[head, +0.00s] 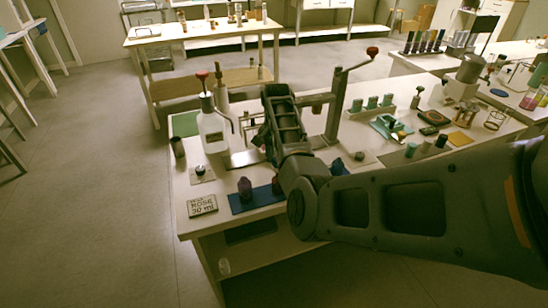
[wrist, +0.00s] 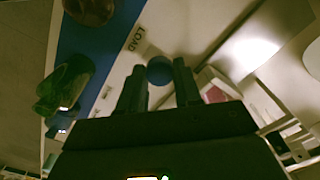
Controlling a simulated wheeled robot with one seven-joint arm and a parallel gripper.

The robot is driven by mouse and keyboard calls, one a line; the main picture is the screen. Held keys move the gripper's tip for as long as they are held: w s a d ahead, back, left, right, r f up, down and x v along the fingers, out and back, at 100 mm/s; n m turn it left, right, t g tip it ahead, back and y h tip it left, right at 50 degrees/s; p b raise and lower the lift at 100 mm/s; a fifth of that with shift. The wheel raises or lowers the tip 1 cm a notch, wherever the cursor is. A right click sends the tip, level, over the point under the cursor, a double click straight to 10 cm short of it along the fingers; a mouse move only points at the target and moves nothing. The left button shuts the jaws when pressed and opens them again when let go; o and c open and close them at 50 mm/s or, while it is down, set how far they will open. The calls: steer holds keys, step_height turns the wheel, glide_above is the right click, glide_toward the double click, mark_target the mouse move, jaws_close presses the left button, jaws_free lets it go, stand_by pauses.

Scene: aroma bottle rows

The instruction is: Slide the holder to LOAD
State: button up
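In the wrist view my gripper (wrist: 160,68) has its two dark fingers a short way apart, one on each side of a round blue knob (wrist: 159,71). The knob fills the gap and seems to touch both fingers. A pale strip with the printed word LOAD (wrist: 136,39) lies just beyond the knob, up and left of it. More lettering on the strip is too small to read. The holder under the knob is mostly hidden by my gripper. In the head view my arm covers this spot, and the fingertips and knob cannot be made out.
A blue mat (head: 240,206) with dark bottles (head: 245,189) lies at the bench's front; it also shows in the wrist view (wrist: 88,42). A ROSE 30 ml card (head: 202,205) lies left of it. A white pump bottle (head: 212,131) and a lever press (head: 337,107) stand behind.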

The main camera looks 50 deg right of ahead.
steer(key=o, duration=0.4)
steer(key=shift+o, duration=0.2)
step_height(320, 180, up, 8)
steer(key=shift+f, duration=0.1)
stand_by(0.8)
